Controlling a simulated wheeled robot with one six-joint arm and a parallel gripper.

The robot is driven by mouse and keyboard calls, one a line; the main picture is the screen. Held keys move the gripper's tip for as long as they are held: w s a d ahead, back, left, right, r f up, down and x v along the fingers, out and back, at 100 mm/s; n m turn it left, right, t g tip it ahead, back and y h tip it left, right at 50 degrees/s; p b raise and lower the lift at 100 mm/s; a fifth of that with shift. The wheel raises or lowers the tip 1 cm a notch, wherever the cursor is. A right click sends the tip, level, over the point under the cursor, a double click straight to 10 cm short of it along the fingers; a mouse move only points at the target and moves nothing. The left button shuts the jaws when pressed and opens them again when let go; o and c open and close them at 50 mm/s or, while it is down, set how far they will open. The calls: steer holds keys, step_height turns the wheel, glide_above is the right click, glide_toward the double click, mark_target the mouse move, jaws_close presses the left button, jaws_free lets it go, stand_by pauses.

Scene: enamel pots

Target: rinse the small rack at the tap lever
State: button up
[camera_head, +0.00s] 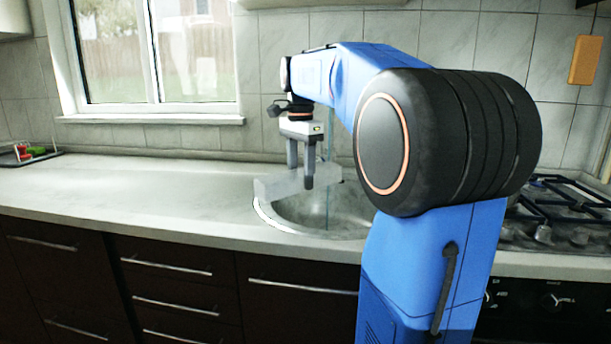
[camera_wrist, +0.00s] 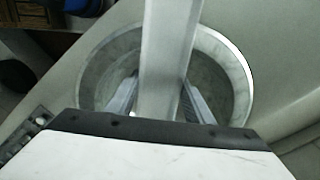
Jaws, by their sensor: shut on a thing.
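The small rack (camera_head: 276,187) is a pale grey, long piece held level over the round sink (camera_head: 283,222). My gripper (camera_head: 300,184) points down and is shut on it. In the wrist view the rack (camera_wrist: 168,55) runs between the two fingers of my gripper (camera_wrist: 160,100), with the sink rim (camera_wrist: 240,75) around it. A thin, pale vertical streak that looks like running water (camera_head: 329,150) shows just right of my gripper. The tap and its lever are hidden behind my arm. I cannot tell whether the water touches the rack.
A gas hob (camera_head: 560,210) is at the right end of the counter. A dark tray (camera_head: 28,156) with small red and green things stands at the far left. The counter (camera_head: 130,190) left of the sink is clear. A window (camera_head: 155,55) is behind.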

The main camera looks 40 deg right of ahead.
steer(key=shift+s+a+r, duration=0.7)
steer(key=shift+a+r, duration=0.25)
steer(key=shift+s+a+r, duration=0.7)
steer(key=shift+a+r, duration=0.2)
steer(key=shift+a, duration=0.05)
steer(key=shift+d, duration=0.1)
steer(key=w+d+f, duration=0.1)
steer(key=d+f, duration=0.1)
steer(key=w+d+f, duration=0.2)
steer(key=shift+w+d, duration=0.2)
steer(key=shift+d, duration=0.05)
